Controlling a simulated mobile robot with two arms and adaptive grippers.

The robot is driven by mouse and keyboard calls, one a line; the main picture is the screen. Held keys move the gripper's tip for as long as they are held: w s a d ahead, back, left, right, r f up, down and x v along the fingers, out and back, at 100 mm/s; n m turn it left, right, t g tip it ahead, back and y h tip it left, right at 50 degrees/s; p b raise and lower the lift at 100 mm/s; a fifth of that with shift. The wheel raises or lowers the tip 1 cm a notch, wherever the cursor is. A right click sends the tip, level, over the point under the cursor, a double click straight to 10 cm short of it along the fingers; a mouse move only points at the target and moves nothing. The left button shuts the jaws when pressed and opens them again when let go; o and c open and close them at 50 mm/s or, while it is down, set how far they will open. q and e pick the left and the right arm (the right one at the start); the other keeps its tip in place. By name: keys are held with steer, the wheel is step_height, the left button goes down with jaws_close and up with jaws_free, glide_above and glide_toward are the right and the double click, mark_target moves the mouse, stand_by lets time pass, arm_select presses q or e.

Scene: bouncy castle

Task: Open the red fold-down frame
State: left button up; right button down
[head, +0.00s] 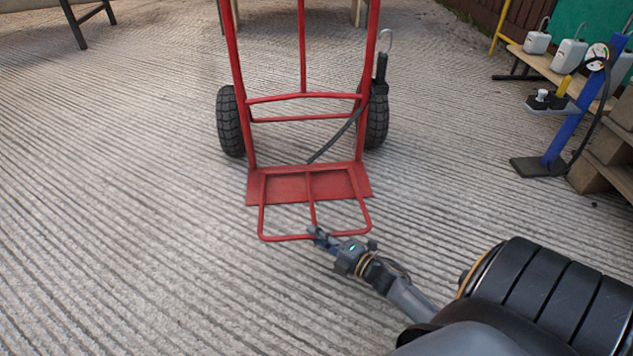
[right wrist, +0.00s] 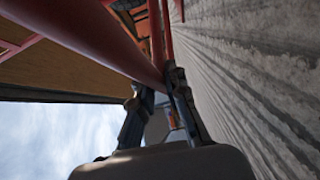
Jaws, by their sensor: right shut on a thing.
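The red fold-down frame (head: 264,210) is at the foot of a red hand truck (head: 236,60) in the head view. It lies folded out toward me, low over the ground, in front of the red toe plate (head: 285,187). My right gripper (head: 316,234) is at the frame's near bar and shut on it. In the right wrist view a thick red bar (right wrist: 95,38) runs down to the fingers of my right gripper (right wrist: 163,90). The exact contact is partly hidden by the fingers. My left gripper is not in view.
A blue stand with a gauge (head: 566,125) and wooden pallets (head: 604,150) are at the right. The ribbed concrete on the left is clear.

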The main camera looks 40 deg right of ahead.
steer(key=c, duration=1.3)
jaws_free()
steer(key=shift+w+r, duration=0.1)
steer(key=shift+c, duration=0.2)
steer(key=s, duration=0.4)
steer(key=s+d, duration=0.1)
steer(key=s, duration=0.3)
steer(key=s+d, duration=0.1)
steer(key=s, duration=0.3)
steer(key=shift+d+r, duration=0.1)
steer(key=shift+r, duration=0.1)
